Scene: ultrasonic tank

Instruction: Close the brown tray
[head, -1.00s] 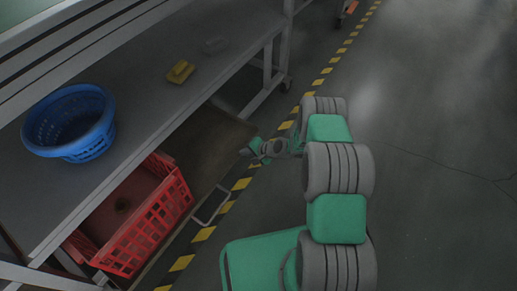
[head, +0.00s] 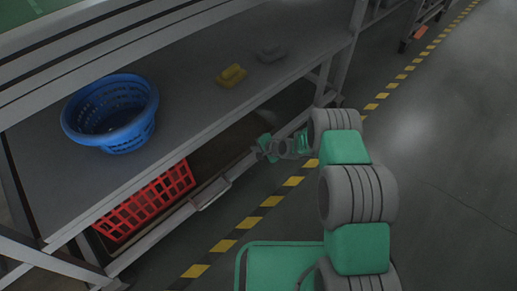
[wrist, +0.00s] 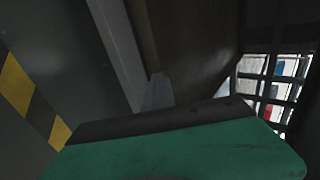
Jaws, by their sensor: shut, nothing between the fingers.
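The brown tray (head: 213,143) is a low pull-out shelf under the grey workbench. Its front edge, with a pale metal handle (head: 211,192), lies close to the bench's front edge, and most of its surface is hidden under the bench top. My gripper (head: 263,148) is shut and empty, at the far end of the tray's front edge; whether it touches is unclear. In the wrist view a green and black finger (wrist: 180,145) fills the bottom, with a brown surface (wrist: 190,45) just beyond it.
A red crate (head: 148,203) sits on the tray, partly under the bench. On the bench top (head: 190,115) are a blue basket (head: 112,118), a yellow brush-like item (head: 231,76) and a grey one (head: 270,52). The floor right of the striped line (head: 270,201) is clear.

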